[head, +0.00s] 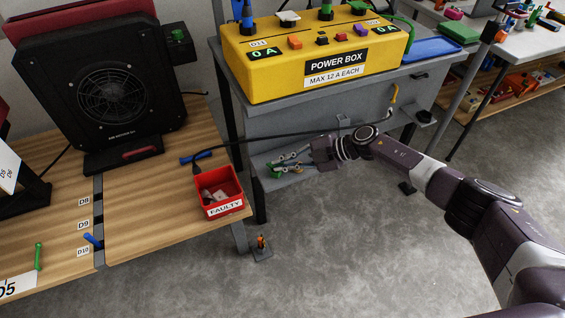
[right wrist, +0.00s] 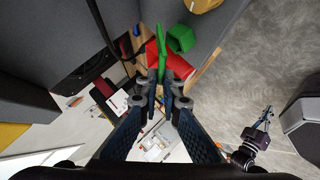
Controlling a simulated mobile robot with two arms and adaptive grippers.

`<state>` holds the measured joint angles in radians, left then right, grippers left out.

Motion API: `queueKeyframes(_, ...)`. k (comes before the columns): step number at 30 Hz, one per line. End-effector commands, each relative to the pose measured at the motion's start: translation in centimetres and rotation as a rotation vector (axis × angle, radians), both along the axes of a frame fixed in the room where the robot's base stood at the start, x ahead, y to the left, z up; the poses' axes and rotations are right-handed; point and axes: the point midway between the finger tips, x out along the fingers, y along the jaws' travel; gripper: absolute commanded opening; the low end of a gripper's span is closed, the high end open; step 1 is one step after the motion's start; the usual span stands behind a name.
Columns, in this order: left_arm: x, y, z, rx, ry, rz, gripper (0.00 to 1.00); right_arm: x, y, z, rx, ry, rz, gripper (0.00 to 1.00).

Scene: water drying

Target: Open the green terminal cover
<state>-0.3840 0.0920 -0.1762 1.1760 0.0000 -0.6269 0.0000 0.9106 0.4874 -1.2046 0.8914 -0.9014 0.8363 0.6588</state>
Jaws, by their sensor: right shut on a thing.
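My right gripper (head: 284,162) is at the low grey shelf under the power box (head: 325,56). In the right wrist view its fingertips (right wrist: 163,84) are shut on a thin, upright green piece (right wrist: 162,48), seemingly the green terminal cover. A green block (right wrist: 181,39) lies just beside that piece. In the head view only a little green (head: 272,170) shows by the fingertips, so the cover's angle cannot be told there.
A red FAULTY bin (head: 220,190) stands on the wooden bench (head: 165,205) left of my gripper. A black fan unit (head: 112,92) stands at the left. The floor in front is mostly clear.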

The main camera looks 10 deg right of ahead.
Motion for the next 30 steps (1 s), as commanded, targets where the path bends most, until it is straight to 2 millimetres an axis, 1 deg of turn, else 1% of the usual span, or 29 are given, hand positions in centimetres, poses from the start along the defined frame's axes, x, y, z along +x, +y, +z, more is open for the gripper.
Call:
queueKeyframes(16,-0.35,0.04,-0.28,0.000,0.001,-0.001,0.00,0.13,-0.08,0.06,-0.003,0.006,-0.003,0.00)
queueKeyframes(17,-0.35,0.04,-0.28,0.001,0.001,-0.002,0.00,0.13,-0.08,0.06,-0.003,0.007,-0.002,0.09)
queueKeyframes(21,-0.35,0.04,-0.28,0.001,0.001,-0.002,0.00,0.10,-0.06,0.05,-0.003,0.007,-0.002,0.23)
queueKeyframes(30,-0.34,0.06,-0.28,0.000,0.003,0.001,0.00,0.04,-0.20,0.13,-0.003,0.007,-0.001,0.23)
